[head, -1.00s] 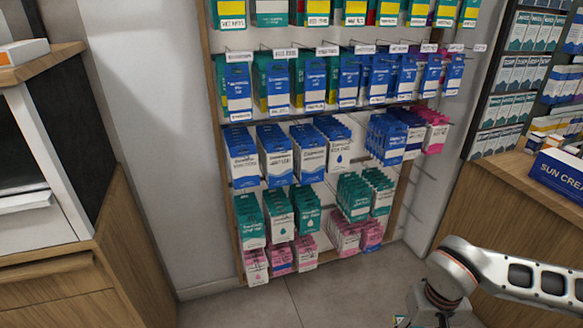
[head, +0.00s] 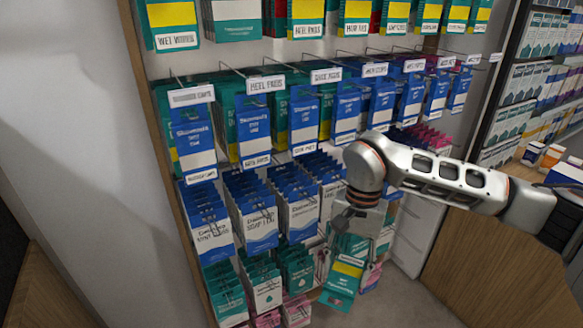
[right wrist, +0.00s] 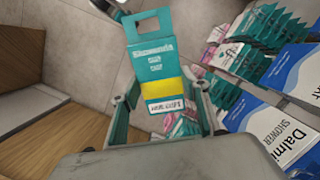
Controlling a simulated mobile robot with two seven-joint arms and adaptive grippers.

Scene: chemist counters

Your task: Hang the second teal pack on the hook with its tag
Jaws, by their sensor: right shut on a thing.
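My right gripper (head: 350,228) hangs in front of the lower right part of the hook display. It is shut on a teal pack (head: 343,282) with a yellow band and a white label, which hangs below it. In the right wrist view the teal pack (right wrist: 155,62) sits between the fingers (right wrist: 166,100), its hang-hole end pointing away from the palm. Hooks with white tags (head: 266,84) run along the second row. Blue packs (head: 254,128) hang there, with teal and yellow packs (head: 224,118) partly hidden behind them. Which tag matches the held pack, I cannot tell. My left gripper is out of view.
Blue-and-white packs (head: 250,205), teal-and-white packs (head: 262,283) and pink packs (head: 297,312) fill the lower rows. Teal and yellow packs (head: 306,18) hang along the top. A wooden counter (head: 455,240) stands at right; bare floor lies between it and the display.

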